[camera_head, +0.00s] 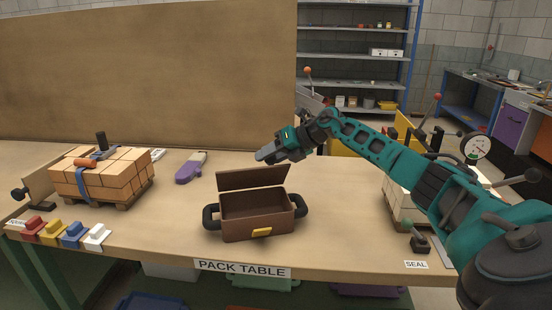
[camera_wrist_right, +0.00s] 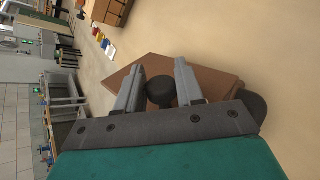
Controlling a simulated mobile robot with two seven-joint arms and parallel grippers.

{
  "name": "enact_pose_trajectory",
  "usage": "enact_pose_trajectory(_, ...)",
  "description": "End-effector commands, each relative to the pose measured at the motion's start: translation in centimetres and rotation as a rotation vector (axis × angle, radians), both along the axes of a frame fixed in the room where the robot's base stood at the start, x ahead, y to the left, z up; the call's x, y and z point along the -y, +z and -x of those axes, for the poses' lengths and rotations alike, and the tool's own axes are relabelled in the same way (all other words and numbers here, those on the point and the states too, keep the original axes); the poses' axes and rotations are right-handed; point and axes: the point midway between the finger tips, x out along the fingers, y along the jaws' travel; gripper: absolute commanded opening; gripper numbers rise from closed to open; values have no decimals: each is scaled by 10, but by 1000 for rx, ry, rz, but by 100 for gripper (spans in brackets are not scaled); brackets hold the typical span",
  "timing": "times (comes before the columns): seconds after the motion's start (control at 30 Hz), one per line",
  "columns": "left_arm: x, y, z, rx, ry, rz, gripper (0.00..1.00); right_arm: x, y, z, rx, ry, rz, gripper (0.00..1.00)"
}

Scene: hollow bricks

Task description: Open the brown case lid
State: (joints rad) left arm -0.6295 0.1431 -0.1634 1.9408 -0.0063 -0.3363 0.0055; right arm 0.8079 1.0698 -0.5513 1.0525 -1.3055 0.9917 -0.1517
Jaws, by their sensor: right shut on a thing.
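The brown case (camera_head: 258,230) stands on the pack table with a black handle on each side and a yellow latch in front. Its lid (camera_head: 252,178) is raised at the back, and the inside shows. My right gripper (camera_head: 264,154) is just above and behind the lid's upper edge. In the right wrist view its two grey fingers (camera_wrist_right: 160,78) are on either side of a dark round knob (camera_wrist_right: 160,94), shut on it, against the brown lid (camera_wrist_right: 217,85). In the head view the knob is hidden. My left gripper is not in view.
The pack table (camera_head: 340,225) has free room right of the case. A strapped brick stack (camera_head: 105,175) stands at the left, with coloured blocks (camera_head: 72,235) in front. A large brown board (camera_head: 150,75) stands behind the table.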

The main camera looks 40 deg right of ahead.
Motion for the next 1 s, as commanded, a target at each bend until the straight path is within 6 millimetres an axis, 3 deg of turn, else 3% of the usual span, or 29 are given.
enact_pose_trajectory(0.33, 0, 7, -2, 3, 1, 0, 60, 11, -1, -16, -119, -9, -71, 0)
enact_pose_trajectory(1.0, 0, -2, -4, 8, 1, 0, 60, 9, -3, -23, -246, 3, -136, 0)
